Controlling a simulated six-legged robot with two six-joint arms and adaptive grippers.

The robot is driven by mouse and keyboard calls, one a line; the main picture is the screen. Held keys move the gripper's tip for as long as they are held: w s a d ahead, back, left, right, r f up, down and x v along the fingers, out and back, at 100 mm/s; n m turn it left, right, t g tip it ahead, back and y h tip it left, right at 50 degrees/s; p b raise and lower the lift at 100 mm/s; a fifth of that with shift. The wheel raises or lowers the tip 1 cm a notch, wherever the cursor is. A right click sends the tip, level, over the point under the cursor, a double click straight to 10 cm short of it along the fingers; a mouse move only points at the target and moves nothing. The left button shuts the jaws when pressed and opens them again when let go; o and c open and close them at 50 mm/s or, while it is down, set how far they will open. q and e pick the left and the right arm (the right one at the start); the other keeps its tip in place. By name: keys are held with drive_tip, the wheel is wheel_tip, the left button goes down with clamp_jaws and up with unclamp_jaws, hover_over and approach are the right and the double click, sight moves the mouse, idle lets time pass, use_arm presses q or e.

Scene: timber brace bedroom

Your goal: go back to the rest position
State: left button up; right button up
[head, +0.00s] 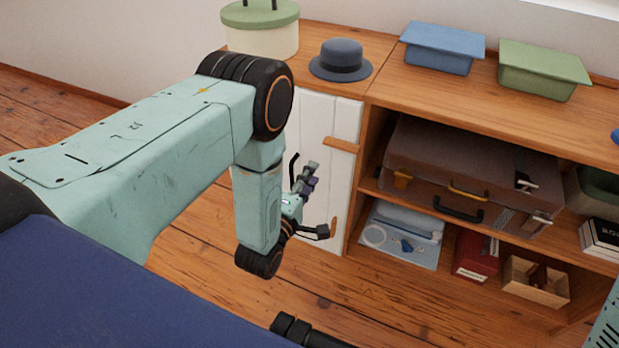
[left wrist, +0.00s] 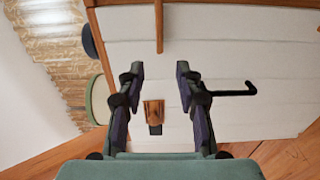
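My left arm reaches in from the left in the head view. Its gripper (head: 319,200) is in front of the white cabinet door (head: 318,115), with its fingers spread. In the left wrist view the gripper (left wrist: 160,72) is open, with nothing between its fingertips. The white boards (left wrist: 220,55) lie beyond the fingers. A small wooden piece (left wrist: 153,111) shows between the fingers, apart from them. My right gripper is not in view.
A wooden latch (head: 341,145) sticks out at the door's edge. The cabinet top holds a round box (head: 262,40), a hat (head: 341,61), a blue box (head: 440,50) and a green box (head: 540,72). A black bent bar (left wrist: 235,92) is right of the fingers.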

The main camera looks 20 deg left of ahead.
use_arm(q)
drive_tip(key=s+f+m+g+p, duration=0.1)
drive_tip(key=s+f+m+g, duration=0.95)
drive_tip(key=s+f, duration=0.35)
drive_tip(key=s+r+m+g+p, duration=0.2)
drive_tip(key=s+r+m+g, duration=0.1)
drive_tip(key=s, duration=0.7)
drive_tip(key=s+r+m+g+p, duration=0.1)
drive_tip(key=s+r+m+g, duration=0.2)
drive_tip(key=s+r, duration=0.3)
drive_tip(key=s+g, duration=0.1)
drive_tip(key=s, duration=0.4)
drive_tip(key=shift+s+a+r+m+y+p, duration=0.2)
drive_tip(key=shift+a+m+y+p, duration=0.1)
drive_tip(key=shift+a+m+p, duration=0.1)
drive_tip(key=shift+f+g, duration=0.1)
drive_tip(key=shift+g, duration=0.15)
